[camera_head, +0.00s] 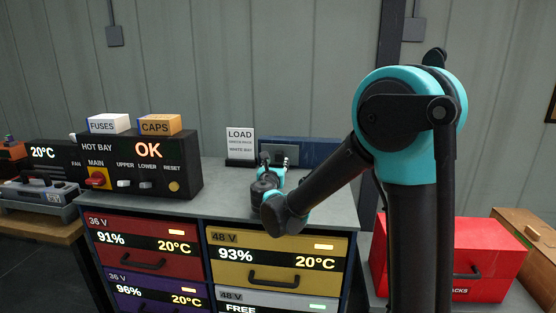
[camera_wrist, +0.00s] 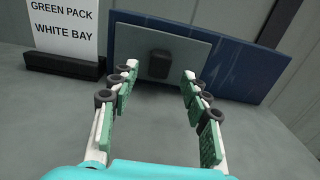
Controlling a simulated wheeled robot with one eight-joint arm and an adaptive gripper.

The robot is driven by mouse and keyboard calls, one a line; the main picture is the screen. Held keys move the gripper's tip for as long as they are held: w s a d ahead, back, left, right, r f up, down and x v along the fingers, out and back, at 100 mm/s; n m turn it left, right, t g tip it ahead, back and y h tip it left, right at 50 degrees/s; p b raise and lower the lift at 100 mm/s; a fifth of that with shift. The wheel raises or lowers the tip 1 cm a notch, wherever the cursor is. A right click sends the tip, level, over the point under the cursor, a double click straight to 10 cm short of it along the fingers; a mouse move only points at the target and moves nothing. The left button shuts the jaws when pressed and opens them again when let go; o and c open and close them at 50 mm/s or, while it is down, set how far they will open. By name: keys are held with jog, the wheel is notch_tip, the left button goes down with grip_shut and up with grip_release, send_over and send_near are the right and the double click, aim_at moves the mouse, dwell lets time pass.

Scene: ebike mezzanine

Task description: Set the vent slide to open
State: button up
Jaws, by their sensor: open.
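The vent slide appears to be a grey plate (camera_wrist: 191,50) with a dark block-shaped knob (camera_wrist: 160,64), on a long blue panel (camera_wrist: 237,68). The panel also shows behind my gripper in the head view (camera_head: 312,151). No opening shows in the panel, and no open or shut marking is readable. My gripper (camera_wrist: 160,72) is open, with its fingertips spread to the left and right of the knob. Nothing is between the fingers, and a gap shows on each side of the knob. In the head view my gripper (camera_head: 273,161) reaches over the grey worktop, and partly hides the plate.
A white sign in a dark stand (camera_head: 240,146) is close left of the panel. The hot bay box (camera_head: 140,165) stands farther left on the worktop (camera_head: 215,190). Battery drawers (camera_head: 265,248) are below. A red case (camera_head: 455,260) is at right.

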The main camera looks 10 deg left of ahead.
aim_at(279, 157)
jog(key=shift+w+d, duration=0.1)
jog(key=shift+w, duration=2.2)
grip_shut()
